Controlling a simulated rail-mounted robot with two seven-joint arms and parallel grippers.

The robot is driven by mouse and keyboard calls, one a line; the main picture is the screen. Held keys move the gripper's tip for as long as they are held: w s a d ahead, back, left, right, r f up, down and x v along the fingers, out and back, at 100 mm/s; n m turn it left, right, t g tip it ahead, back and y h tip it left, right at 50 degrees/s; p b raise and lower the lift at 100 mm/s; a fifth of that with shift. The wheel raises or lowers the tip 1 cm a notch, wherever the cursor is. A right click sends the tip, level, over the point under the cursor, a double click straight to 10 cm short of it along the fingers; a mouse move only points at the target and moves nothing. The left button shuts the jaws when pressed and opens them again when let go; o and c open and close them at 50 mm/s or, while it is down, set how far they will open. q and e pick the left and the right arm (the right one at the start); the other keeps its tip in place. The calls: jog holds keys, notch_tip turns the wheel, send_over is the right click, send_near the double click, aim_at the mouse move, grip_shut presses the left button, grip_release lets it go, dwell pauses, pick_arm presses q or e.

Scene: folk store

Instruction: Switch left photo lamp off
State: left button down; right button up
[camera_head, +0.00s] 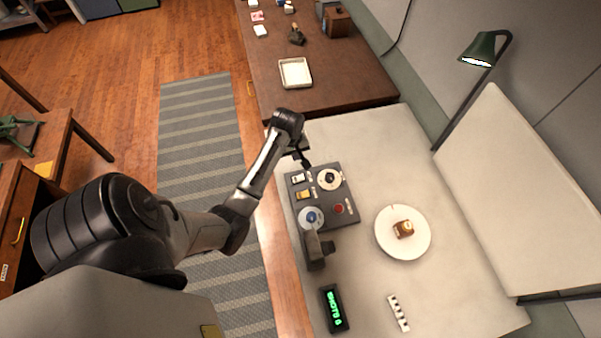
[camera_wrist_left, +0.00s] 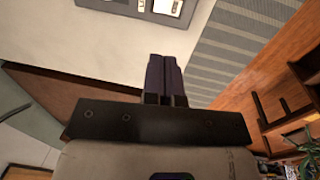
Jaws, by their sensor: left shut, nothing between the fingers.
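A dark control panel (camera_head: 325,210) lies on the pale table. It carries a white switch (camera_head: 298,178), a yellow switch (camera_head: 303,195), a pale dial (camera_head: 329,179), a blue-centred dial (camera_head: 311,217) and a red button (camera_head: 338,209). My left gripper (camera_head: 304,161) is just beyond the panel's upper left corner, near the white switch; contact cannot be told. In the left wrist view the gripper (camera_wrist_left: 166,62) is shut and empty, with part of the panel (camera_wrist_left: 145,8) at the top edge. A green lamp (camera_head: 481,48) at upper right has a bright white opening. My right gripper is out of view.
A dark camera-like device (camera_head: 316,249) stands at the panel's lower edge. A white plate (camera_head: 391,241) with a small cake (camera_head: 403,229) is to the right. A green-lit display (camera_head: 335,308) and a striped strip (camera_head: 398,312) lie below. A brown table (camera_head: 330,85) adjoins behind.

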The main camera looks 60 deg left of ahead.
aim_at(301, 176)
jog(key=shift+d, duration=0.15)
pick_arm(q)
jog(key=f, duration=0.4)
jog(key=w+f, duration=0.1)
jog(key=f, duration=0.8)
jog(key=shift+w+d+f+b, duration=0.25)
jog(key=shift+w+f+b, duration=0.05)
jog(key=shift+w+f, duration=0.05)
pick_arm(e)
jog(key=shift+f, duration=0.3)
